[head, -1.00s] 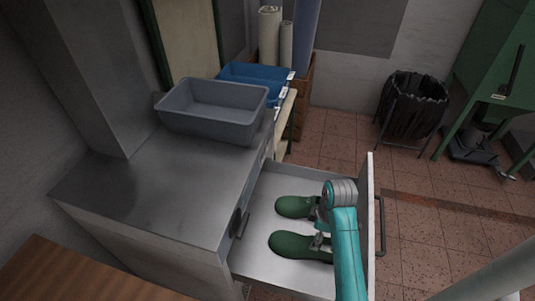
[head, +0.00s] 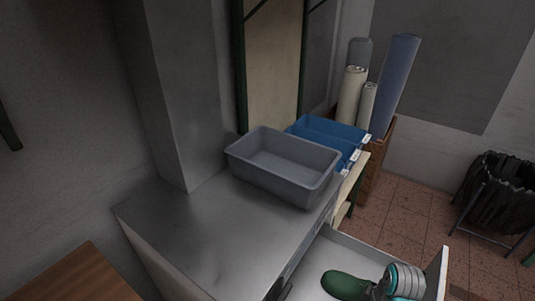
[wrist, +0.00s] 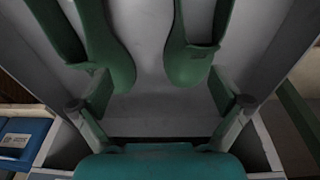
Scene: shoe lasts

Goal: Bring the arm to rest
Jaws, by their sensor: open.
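Two green shoe lasts lie side by side in an open, light-coloured drawer. In the wrist view the left last (wrist: 106,45) and the right last (wrist: 191,62) point their rounded ends toward me. My gripper (wrist: 160,90) is open, its fingers spread wide, with nothing held between them. The lasts' ends reach to near the fingers; I cannot tell whether they touch. In the head view one last (head: 346,284) shows beside my arm's grey and teal wrist at the bottom edge. The other last and the fingers are out of that view.
The drawer (head: 363,252) stands out from a metal cabinet (head: 205,235). A grey bin (head: 285,172) sits on the cabinet top, with blue bins (head: 330,135) behind it. A black waste bag (head: 497,195) hangs in a stand at right. Much of the cabinet top is clear.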

